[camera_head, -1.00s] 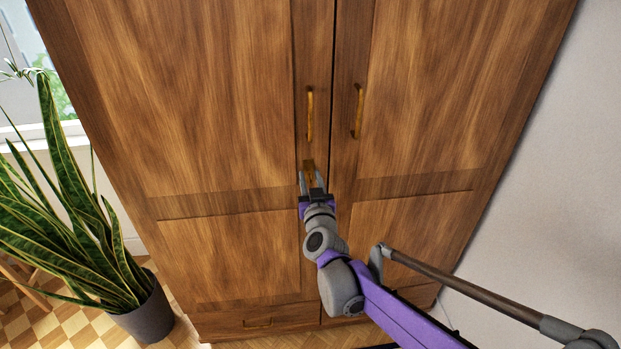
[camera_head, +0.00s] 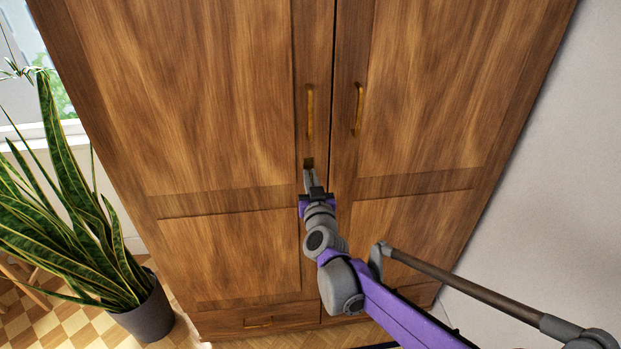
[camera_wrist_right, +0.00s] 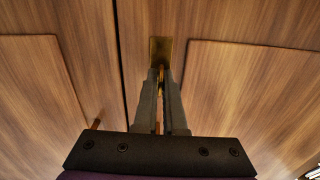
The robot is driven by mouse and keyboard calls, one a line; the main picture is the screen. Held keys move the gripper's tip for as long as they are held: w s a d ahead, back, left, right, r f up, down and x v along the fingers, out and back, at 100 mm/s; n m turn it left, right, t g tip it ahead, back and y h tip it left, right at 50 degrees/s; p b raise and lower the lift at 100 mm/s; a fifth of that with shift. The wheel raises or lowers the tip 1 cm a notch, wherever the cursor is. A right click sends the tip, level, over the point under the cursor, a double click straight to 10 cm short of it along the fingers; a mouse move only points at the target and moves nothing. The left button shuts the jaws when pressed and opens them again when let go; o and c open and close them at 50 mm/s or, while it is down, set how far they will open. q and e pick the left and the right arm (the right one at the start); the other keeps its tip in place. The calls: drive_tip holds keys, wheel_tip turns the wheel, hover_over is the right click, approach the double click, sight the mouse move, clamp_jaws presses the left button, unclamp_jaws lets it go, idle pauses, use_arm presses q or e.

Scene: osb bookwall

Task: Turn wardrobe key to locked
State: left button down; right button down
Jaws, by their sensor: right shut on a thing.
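The wooden wardrobe (camera_head: 220,90) fills the head view, both doors closed. My right gripper (camera_head: 310,178) is at the brass lock plate (camera_head: 308,163) on the left door, below its handle. In the right wrist view, the two grey fingers (camera_wrist_right: 161,80) are close together in front of the brass plate (camera_wrist_right: 160,50). They are shut on the key (camera_wrist_right: 160,100), of which only a thin brass strip shows between them. The key's turn angle cannot be told. My left gripper is not in view.
Brass handles sit on the left door (camera_head: 310,112) and right door (camera_head: 358,110). A potted snake plant (camera_head: 70,220) stands at the left on the checkered floor. A white wall (camera_head: 540,200) is at the right.

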drive_tip(key=m, duration=0.9)
drive_tip(key=shift+d, duration=0.1)
drive_tip(key=shift+f+m+p, duration=0.2)
drive_tip(key=shift+m+p, duration=0.45)
drive_tip(key=shift+m, duration=3.75)
drive_tip(key=c, duration=1)
unclamp_jaws()
drive_tip(key=shift+c, duration=0.2)
drive_tip(key=shift+s, duration=0.1)
